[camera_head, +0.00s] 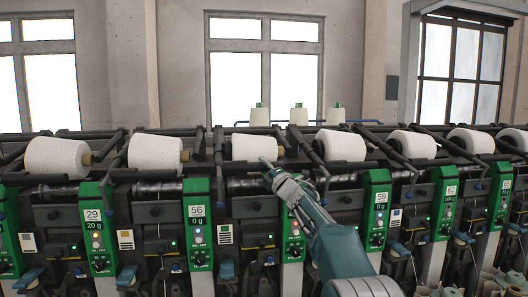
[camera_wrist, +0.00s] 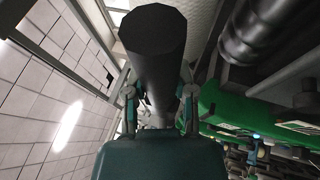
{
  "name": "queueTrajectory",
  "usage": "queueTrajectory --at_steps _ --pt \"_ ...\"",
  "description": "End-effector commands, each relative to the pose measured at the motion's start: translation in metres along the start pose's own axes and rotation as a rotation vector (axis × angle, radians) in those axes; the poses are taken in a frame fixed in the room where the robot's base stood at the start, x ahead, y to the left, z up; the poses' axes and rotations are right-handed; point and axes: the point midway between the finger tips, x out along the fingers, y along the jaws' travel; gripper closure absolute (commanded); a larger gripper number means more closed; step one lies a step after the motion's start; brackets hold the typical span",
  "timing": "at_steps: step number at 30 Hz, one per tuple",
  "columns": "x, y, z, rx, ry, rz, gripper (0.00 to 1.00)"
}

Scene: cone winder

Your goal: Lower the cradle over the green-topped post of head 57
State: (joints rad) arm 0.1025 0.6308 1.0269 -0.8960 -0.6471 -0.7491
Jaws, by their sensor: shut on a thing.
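My gripper (camera_head: 275,175) is at the middle of the winder, in front of a white cone (camera_head: 252,147). In the wrist view, its two fingers (camera_wrist: 160,92) are closed on either side of a thick dark bar, the cradle (camera_wrist: 152,38), which runs away between them. The green-topped post (camera_head: 292,228) stands below and just left of my forearm. My arm covers its upper part, and its number cannot be read. The cradle appears above the post in the head view, but the gap between them cannot be judged.
Green posts marked 56 (camera_head: 197,225) and 59 (camera_head: 377,210) stand on either side. White cones (camera_head: 341,146) and dark cradle arms line the machine top. In the wrist view, a green housing (camera_wrist: 245,105) and a black roller (camera_wrist: 262,28) lie close on the right.

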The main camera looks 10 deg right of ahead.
Motion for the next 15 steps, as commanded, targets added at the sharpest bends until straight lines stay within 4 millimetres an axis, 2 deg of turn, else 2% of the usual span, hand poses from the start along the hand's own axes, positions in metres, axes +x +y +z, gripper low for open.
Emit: queueTrajectory --at_steps 4,12,13,15 --pt "-0.0024 -0.0083 -0.0012 -0.001 -0.001 0.007 1.00" --pt "-0.0031 -0.0058 -0.0016 -0.004 0.000 0.010 1.00" --pt "-0.0031 -0.0056 -0.0017 -0.004 0.000 0.011 0.57" --pt "-0.0031 -0.0053 -0.0016 -0.004 0.000 0.011 0.31"
